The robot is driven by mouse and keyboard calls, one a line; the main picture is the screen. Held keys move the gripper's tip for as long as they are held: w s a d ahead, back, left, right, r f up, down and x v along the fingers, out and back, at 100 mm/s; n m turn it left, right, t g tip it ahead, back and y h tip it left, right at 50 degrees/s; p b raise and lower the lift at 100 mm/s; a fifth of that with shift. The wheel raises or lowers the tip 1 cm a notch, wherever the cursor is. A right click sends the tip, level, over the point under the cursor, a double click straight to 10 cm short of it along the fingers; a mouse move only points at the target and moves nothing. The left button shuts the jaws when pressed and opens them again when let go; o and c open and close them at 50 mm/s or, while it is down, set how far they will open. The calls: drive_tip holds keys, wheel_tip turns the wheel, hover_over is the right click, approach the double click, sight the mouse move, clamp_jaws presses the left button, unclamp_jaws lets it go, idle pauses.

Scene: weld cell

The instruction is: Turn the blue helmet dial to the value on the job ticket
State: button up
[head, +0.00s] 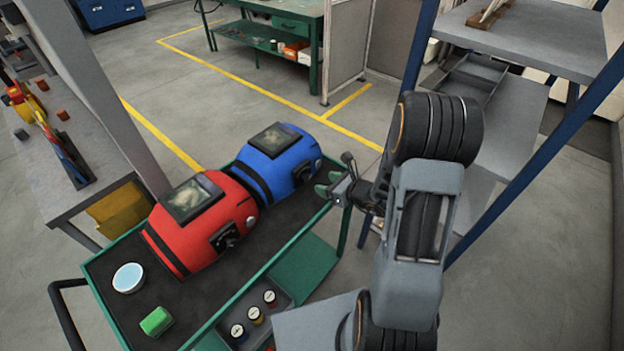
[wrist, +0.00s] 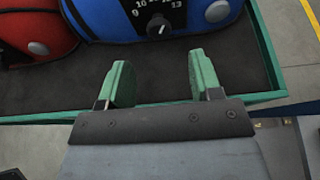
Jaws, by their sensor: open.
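The blue helmet (head: 277,166) lies on the far end of the green cart's dark top, beside the red helmet (head: 201,222). In the wrist view the blue helmet (wrist: 105,17) shows its black dial (wrist: 158,27) on a scale plate with numbers such as 9, 10 and 13. A white mark shows on the knob; its exact value is hard to read. My gripper (wrist: 160,82) is open and empty, its two green fingers short of the dial and apart from it. In the head view my gripper (head: 326,191) is at the cart's right edge. No job ticket is readable here.
The green cart (head: 262,258) also bears a white-blue disc (head: 128,278) and a green block (head: 156,321). A side tray holds several small round gauges (head: 255,315). A blue-post shelf (head: 530,28) stands close to my arm on the right. Floor behind the cart is clear.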

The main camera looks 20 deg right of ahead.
sight(310, 179)
drive_tip(key=shift+x, duration=3.6)
drive_tip(key=c, duration=0.9)
